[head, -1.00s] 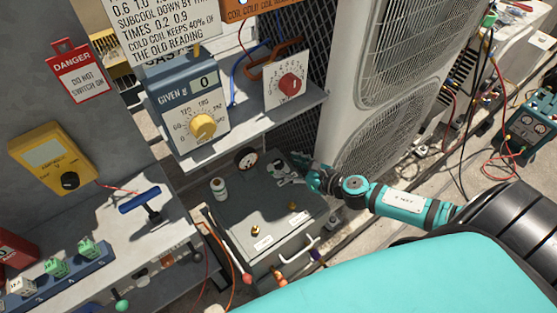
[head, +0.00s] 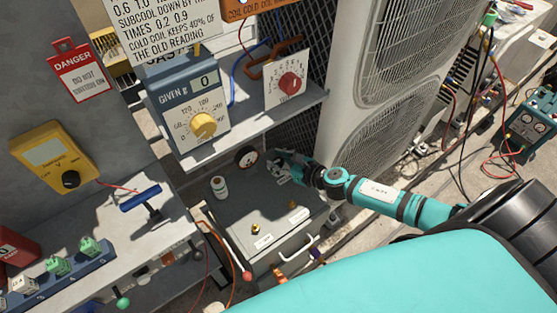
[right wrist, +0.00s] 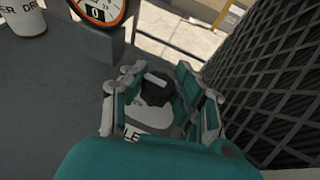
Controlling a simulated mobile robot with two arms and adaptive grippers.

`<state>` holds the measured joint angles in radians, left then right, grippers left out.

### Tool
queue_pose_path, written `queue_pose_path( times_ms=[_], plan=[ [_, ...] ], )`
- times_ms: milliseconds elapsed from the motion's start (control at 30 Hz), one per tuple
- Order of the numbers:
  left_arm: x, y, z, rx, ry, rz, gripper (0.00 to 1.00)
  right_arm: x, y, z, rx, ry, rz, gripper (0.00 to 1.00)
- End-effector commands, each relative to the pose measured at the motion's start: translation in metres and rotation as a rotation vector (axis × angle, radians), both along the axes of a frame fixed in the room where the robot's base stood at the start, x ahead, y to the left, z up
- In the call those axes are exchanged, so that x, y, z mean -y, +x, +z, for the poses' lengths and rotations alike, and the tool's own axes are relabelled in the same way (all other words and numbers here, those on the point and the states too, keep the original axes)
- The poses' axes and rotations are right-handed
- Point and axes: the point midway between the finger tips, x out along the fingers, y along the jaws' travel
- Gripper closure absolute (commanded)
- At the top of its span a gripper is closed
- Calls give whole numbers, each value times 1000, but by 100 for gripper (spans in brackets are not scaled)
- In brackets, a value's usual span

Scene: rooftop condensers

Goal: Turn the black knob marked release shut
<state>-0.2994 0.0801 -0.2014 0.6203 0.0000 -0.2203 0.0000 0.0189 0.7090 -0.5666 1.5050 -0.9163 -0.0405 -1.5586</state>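The black knob (right wrist: 155,92) with a pale mark on its top sits on the grey box, between the fingers of my right gripper (right wrist: 160,82) in the right wrist view. The fingers stand apart on either side of it; I cannot tell whether they touch it. A white label (right wrist: 150,128) beside it is mostly covered, with only the letters "LE" readable. In the head view my right gripper (head: 287,168) reaches over the back right of the grey box (head: 235,225) and hides the knob. My left gripper is not in view.
A dial gauge (head: 247,157) and a white canister (head: 219,187) stand left of my gripper. A shelf (head: 250,122) with a yellow-knob meter (head: 190,108) overhangs behind. A dark mesh panel (right wrist: 275,95) rises close on the right, and the condenser (head: 375,115) stands behind my right arm.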

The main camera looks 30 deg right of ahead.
Motion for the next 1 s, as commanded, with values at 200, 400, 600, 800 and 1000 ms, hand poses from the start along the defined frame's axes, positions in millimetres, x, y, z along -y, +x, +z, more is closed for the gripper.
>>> queue_pose_path(
  times_ms=[200, 400, 600, 800, 1000],
  plan=[
    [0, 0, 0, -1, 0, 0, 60, 0, 0, 0, 0, 0, 0, 100],
    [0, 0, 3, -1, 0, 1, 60, -1, 0, 1, -1, 2, -21, 100],
    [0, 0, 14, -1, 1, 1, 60, -2, 0, 3, -1, 3, -106, 100],
    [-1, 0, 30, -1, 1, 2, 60, -3, -1, 4, -4, 7, -264, 100],
    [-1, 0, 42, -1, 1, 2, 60, -3, -1, 3, -3, 6, -452, 100]
  ],
)
